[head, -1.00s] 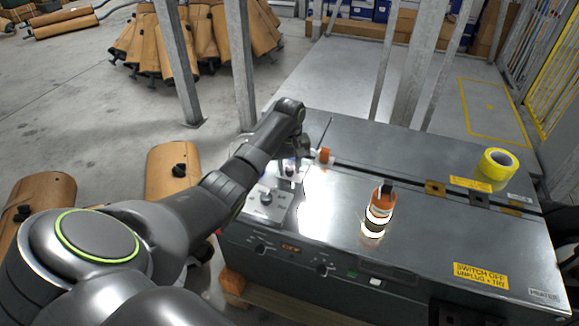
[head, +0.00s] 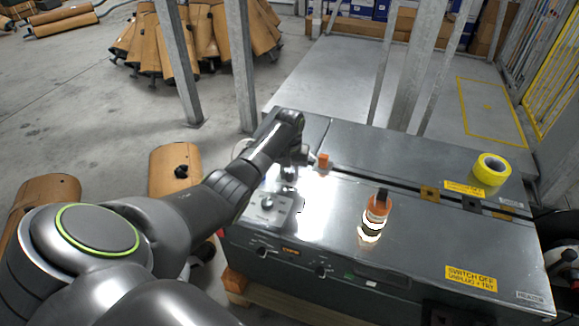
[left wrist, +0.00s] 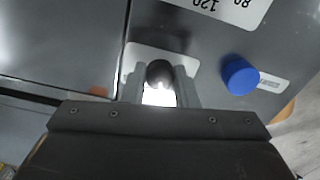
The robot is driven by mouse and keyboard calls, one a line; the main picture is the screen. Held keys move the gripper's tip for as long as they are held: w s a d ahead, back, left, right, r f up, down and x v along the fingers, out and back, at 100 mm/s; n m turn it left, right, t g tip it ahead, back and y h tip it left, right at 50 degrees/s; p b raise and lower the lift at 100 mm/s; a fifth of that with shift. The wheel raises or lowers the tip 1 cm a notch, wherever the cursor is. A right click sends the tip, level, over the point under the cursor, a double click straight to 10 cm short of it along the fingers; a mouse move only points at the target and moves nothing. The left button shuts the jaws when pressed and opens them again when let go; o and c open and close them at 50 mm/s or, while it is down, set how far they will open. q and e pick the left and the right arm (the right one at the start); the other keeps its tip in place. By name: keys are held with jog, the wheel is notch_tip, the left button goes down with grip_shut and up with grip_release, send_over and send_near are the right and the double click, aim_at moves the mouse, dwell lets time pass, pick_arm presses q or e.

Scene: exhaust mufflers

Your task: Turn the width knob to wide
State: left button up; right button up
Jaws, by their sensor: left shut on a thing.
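My left gripper (left wrist: 160,92) is shut on a dark round knob (left wrist: 160,72), which shows between its two fingers in the left wrist view. The knob stands on a pale plate (left wrist: 136,54). In the head view my left gripper (head: 300,158) is low over the left part of the grey machine top (head: 332,222), and its fingertips are mostly hidden. A control plate (head: 278,214) with another small dark knob (head: 267,203) lies nearer the front edge. I cannot read a width or wide mark. My right gripper is not in view.
A blue round cap (left wrist: 240,75) is close beside the gripper. An orange block (head: 323,160) stands just right of the gripper. An orange-labelled bottle (head: 376,212) and yellow tape (head: 491,169) stand farther right. Brown mufflers (head: 174,170) lie left of the machine.

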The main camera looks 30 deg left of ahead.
aim_at(290, 174)
pick_arm(q)
jog(key=m+p, duration=0.1)
jog(key=m, duration=0.2)
jog(key=shift+r+p, duration=0.2)
jog(key=shift+p, duration=0.2)
jog(key=m+p, duration=0.1)
jog(key=m, duration=0.2)
jog(key=shift+w+m, duration=0.1)
jog(key=shift+m, duration=0.2)
jog(key=m+p, duration=0.1)
jog(key=m, duration=0.2)
jog(key=shift+f, duration=0.1)
jog(key=shift+m+p, duration=0.3)
jog(key=shift+m, duration=1.6)
jog(key=o, duration=1)
jog(key=shift+r, duration=0.45)
notch_tip(290, 174, up, 16)
jog(key=shift+r+p, duration=0.2)
jog(key=shift+p, duration=0.6)
